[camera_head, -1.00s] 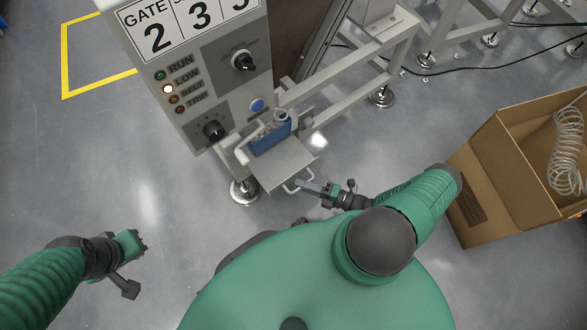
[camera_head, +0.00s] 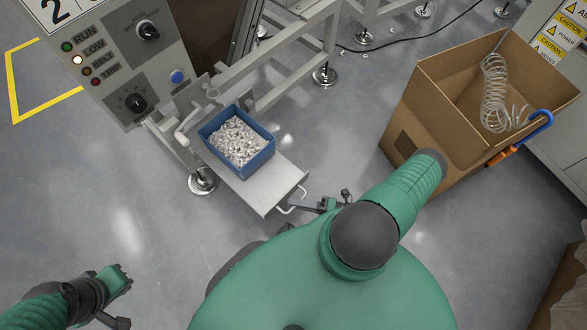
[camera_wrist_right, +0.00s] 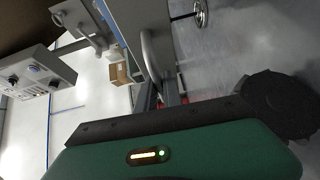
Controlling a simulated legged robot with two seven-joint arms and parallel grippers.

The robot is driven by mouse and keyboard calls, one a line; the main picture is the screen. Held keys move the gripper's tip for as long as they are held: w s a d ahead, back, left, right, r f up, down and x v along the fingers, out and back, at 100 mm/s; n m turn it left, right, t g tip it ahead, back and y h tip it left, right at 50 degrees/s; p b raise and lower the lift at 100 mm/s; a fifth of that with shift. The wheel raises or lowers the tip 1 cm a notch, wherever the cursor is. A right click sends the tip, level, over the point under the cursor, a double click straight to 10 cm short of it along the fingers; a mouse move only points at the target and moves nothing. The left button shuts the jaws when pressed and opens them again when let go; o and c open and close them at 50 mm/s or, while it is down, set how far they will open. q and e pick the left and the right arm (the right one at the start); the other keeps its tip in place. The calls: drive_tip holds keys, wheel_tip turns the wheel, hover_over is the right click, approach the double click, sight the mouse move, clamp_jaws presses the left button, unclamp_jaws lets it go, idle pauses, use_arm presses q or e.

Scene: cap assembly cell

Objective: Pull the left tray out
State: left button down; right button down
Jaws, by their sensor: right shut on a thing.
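The grey tray (camera_head: 277,184) sticks well out of the frame below the control panel. A blue bin (camera_head: 261,155) full of small whitish parts stands on it. The tray has a bar handle (camera_head: 291,208) at its front edge, which also shows in the right wrist view (camera_wrist_right: 148,52). My right gripper (camera_head: 307,207) is shut on this handle; its fingers also show in the right wrist view (camera_wrist_right: 158,93). My left gripper (camera_head: 124,278) is at the lower left, away from the tray, and its opening is unclear.
A control panel (camera_head: 108,72) with knobs and a lit LOW lamp stands behind the tray, at the left. A cardboard box (camera_head: 430,115) with a coiled hose stands at the right. Frame legs and a cable are behind. The floor left of the tray is clear.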

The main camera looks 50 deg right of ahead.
drive_tip(key=shift+s+f, duration=0.2)
drive_tip(key=shift+s, duration=0.15)
drive_tip(key=c, duration=1.5)
unclamp_jaws()
drive_tip(key=shift+w, duration=0.1)
drive_tip(key=shift+r, duration=0.1)
drive_tip(key=p+v, duration=0.1)
drive_tip(key=v, duration=1.6)
drive_tip(key=shift+w+d, duration=0.1)
